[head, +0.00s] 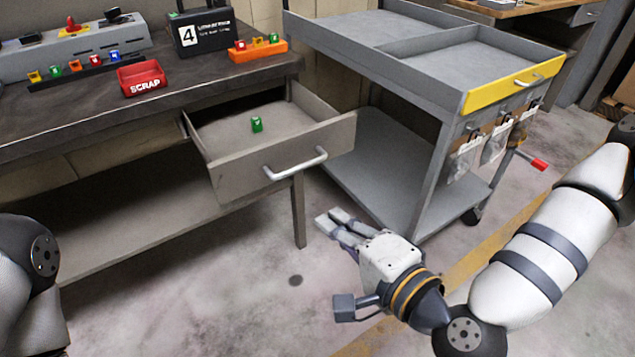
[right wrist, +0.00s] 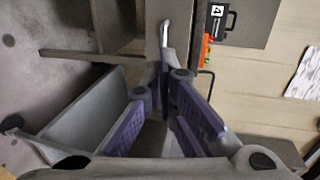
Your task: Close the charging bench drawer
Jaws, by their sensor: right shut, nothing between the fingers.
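The charging bench drawer (head: 262,160) stands pulled out from under the dark bench top (head: 140,85). Its grey front has a silver bar handle (head: 296,164), and a small green block (head: 257,124) lies inside. The handle also shows in the right wrist view (right wrist: 166,38), beyond the fingertips. My right gripper (head: 331,220) is shut and empty, in front of and below the handle to its right, seemingly apart from the drawer. Its purple-padded fingers show in the right wrist view (right wrist: 161,88). My left gripper is not in view; only part of that arm shows at the left edge.
A grey cart (head: 395,60) with a yellow drawer front stands close right of the open drawer, with bags hanging from its side. On the bench are a red scrap tray (head: 142,78), a black case (head: 201,30) and an orange rack (head: 258,48). Floor before the drawer is clear.

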